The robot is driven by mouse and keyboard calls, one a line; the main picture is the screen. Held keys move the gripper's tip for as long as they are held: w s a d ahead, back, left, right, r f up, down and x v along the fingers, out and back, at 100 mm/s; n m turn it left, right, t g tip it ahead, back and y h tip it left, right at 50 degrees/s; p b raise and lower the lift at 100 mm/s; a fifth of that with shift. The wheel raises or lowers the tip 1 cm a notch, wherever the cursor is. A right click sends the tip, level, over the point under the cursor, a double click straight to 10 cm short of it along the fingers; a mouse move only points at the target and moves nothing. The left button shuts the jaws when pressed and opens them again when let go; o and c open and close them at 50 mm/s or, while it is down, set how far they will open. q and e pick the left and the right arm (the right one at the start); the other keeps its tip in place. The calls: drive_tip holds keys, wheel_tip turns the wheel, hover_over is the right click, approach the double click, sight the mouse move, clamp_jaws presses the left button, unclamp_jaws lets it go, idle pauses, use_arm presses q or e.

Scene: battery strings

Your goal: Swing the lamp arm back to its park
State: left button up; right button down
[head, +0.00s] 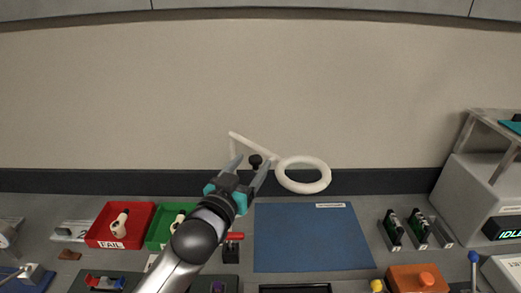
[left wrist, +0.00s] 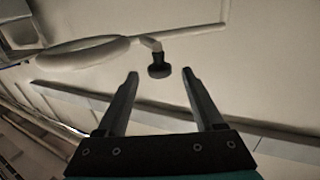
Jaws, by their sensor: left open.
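The lamp is a white ring (head: 302,175) on a pale arm (head: 252,146), in the middle of the head view. The ring hangs above the back edge of the blue mat. A small black knob (head: 255,161) sits by the arm, close to the ring. My left gripper (head: 252,164) is open, with the knob showing between its fingertips. In the left wrist view the knob (left wrist: 159,68) is just beyond the open fingers and appears apart from them. The lamp ring (left wrist: 84,52) lies to its left there. The right gripper is not in view.
A blue mat (head: 312,238) lies below the lamp. A red tray (head: 104,238) marked FAIL and a green tray (head: 156,236) stand left of my arm. Batteries in holders (head: 393,230) and a grey machine showing IDLE (head: 470,190) stand at right. The wall behind is bare.

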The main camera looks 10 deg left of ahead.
sight(267, 153)
use_arm(q)
drive_tip(key=w+d, duration=0.1)
drive_tip(key=w, duration=0.5)
drive_tip(key=shift+d, duration=0.1)
drive_tip(key=shift+c, duration=0.4)
clamp_jaws()
idle(1.0)
